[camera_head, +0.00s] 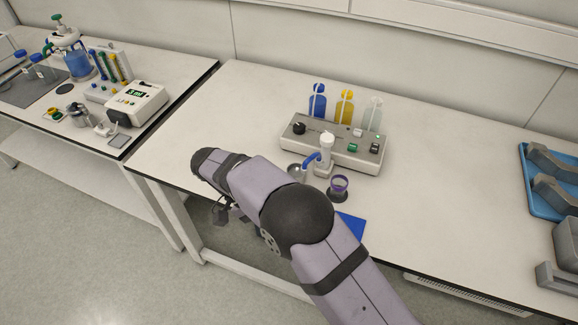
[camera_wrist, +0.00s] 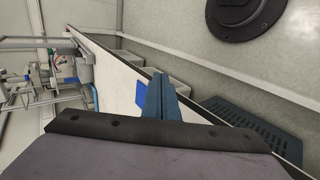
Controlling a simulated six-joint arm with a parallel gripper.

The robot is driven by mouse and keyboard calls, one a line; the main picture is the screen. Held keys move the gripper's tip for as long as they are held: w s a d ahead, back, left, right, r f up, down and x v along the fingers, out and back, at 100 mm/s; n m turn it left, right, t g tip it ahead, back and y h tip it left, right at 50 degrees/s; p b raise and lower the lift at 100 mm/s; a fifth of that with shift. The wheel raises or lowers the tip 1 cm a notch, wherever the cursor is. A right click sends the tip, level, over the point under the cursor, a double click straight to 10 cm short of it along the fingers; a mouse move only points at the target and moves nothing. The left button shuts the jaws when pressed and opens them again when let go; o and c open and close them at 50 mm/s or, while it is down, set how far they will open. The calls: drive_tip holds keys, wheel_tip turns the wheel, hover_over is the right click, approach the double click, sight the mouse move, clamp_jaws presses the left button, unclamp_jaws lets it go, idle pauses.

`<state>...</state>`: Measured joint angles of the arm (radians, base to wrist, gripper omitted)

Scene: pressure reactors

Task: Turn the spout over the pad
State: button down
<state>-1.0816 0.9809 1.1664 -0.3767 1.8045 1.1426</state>
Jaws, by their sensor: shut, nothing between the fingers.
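The spout (camera_head: 311,158) is a short blue tube on a white upright body (camera_head: 326,148) at the front of the grey control box. It points left, toward a small round metallic dish (camera_head: 296,173). A flat blue pad (camera_head: 352,224) lies near the table's front edge, partly hidden by my arm. A blue patch that looks like this pad (camera_wrist: 140,93) also shows in the wrist view. My gripper (camera_wrist: 158,80) is shut and empty, apart from the spout. In the head view it is mostly hidden by my arm, in front of the table's front edge.
A blue tray (camera_head: 553,178) with grey parts is at far right. The table (camera_head: 450,190) between is clear.

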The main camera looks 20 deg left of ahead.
drive_tip(key=w+a+r+n+t+y, duration=0.1)
drive_tip(key=a+n+t+y, duration=0.1)
drive_tip(key=a+n+t, duration=0.2)
drive_tip(key=w+a+r+n+t+y, duration=0.1)
drive_tip(key=a+r+n+t+y, duration=0.1)
drive_tip(key=a+n+t, duration=0.3)
drive_tip(key=w+a+r+n+t+y, duration=0.1)
drive_tip(key=w+a+n+t, duration=0.1)
drive_tip(key=a+n+t, duration=0.2)
drive_tip(key=shift+a+r+n+t+y, duration=0.15)
drive_tip(key=shift+n+t, duration=0.4)
drive_tip(key=shift+t, duration=0.55)
drive_tip(key=shift+a+r+n+t+y, duration=0.2)
drive_tip(key=shift+n+t, duration=0.35)
drive_tip(key=shift+t, duration=0.55)
drive_tip(key=shift+w+d+f+p, duration=0.1)
drive_tip(key=shift+w+d+p, duration=0.9)
drive_tip(key=shift+w, duration=0.6)
drive_tip(key=shift+w+d+p, duration=0.7)
drive_tip(key=shift+w+d, duration=0.5)
drive_tip(key=shift+w, duration=0.45)
drive_tip(key=shift+w+d+f+p, duration=0.1)
drive_tip(key=shift+w+d+p, duration=0.9)
drive_tip(key=shift+w, duration=0.6)
drive_tip(key=shift+d, duration=0.1)
drive_tip(key=shift+d, duration=0.1)
